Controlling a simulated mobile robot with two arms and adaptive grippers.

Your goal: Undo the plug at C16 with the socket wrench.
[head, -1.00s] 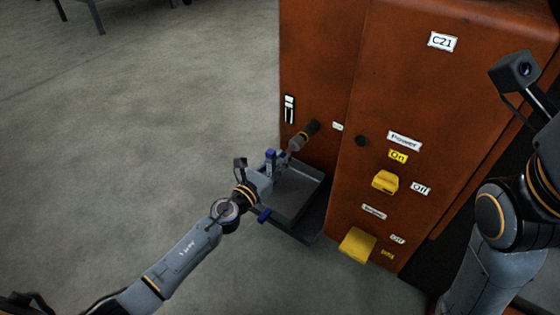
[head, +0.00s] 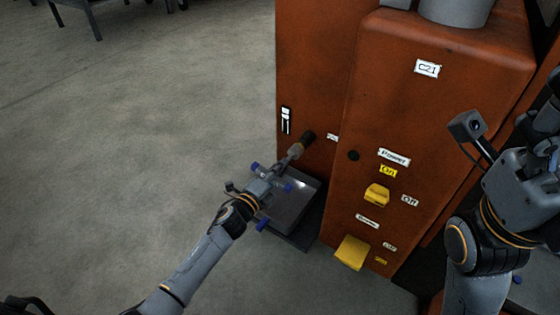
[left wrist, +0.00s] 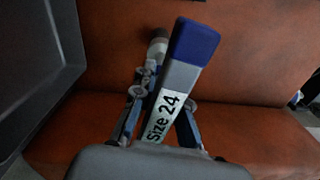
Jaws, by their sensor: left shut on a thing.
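My left gripper (head: 270,180) is shut on the socket wrench (head: 296,151), a grey tool with blue handle ends. In the left wrist view the wrench (left wrist: 171,95) has a blue end and a "Size 24" label. The wrench's far end points at a dark, brownish round fitting (head: 308,136) low on the orange engine side. The two look lined up and touching, but I cannot tell how far they engage. A small label beside the fitting is too small to read as C16. My right gripper (head: 540,185) is at the right edge, its fingers not clear.
A grey tray (head: 300,212) stands on the floor under the wrench. The engine housing (head: 425,120) carries a C21 label, a Power sign and two yellow switches (head: 376,194), (head: 352,252). Open concrete floor lies to the left.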

